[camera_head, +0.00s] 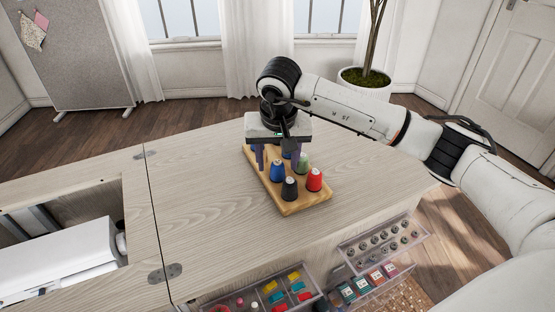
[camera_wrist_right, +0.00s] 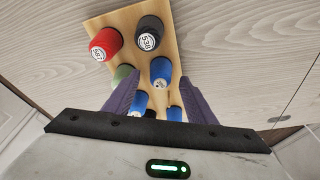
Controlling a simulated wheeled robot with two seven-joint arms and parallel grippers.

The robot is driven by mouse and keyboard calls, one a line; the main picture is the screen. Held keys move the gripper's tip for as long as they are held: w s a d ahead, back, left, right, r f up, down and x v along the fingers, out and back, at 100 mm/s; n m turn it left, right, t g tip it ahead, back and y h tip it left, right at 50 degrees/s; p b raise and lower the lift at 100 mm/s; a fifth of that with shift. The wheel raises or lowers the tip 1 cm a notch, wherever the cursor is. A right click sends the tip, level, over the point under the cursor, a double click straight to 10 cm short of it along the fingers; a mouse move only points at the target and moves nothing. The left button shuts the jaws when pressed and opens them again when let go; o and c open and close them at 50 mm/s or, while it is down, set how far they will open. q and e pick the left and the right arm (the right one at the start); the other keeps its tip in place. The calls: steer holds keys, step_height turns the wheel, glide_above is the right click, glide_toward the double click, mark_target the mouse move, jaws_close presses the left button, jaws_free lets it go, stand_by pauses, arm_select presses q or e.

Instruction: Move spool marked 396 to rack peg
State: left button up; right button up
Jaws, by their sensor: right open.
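A wooden rack (camera_head: 303,204) on the cabinet top carries several thread spools on its pegs. A red spool (camera_head: 314,180), a black spool (camera_head: 290,189), a blue spool (camera_head: 277,172) and a green spool (camera_head: 303,161) show in the head view. In the right wrist view the black spool (camera_wrist_right: 150,32) reads 538; the red spool (camera_wrist_right: 105,44) has a number I cannot read surely. No label legibly reads 396. My right gripper (camera_head: 278,161) points down over the rack's far part, open, its fingers around blue spools in the wrist view. They partly hide the far spools.
Open clear drawers with bobbins (camera_head: 380,240) and coloured items (camera_head: 272,290) stick out at the cabinet's front. A white sewing machine (camera_head: 60,262) lies in the recess at left. The cabinet top left of the rack is bare.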

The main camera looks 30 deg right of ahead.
steer(key=shift+v, duration=1.15)
arm_select(q)
steer(key=shift+w+d+r, duration=0.1)
steer(key=shift+d+r, duration=0.25)
steer(key=shift+r, duration=0.35)
arm_select(e)
steer(key=v, duration=0.8)
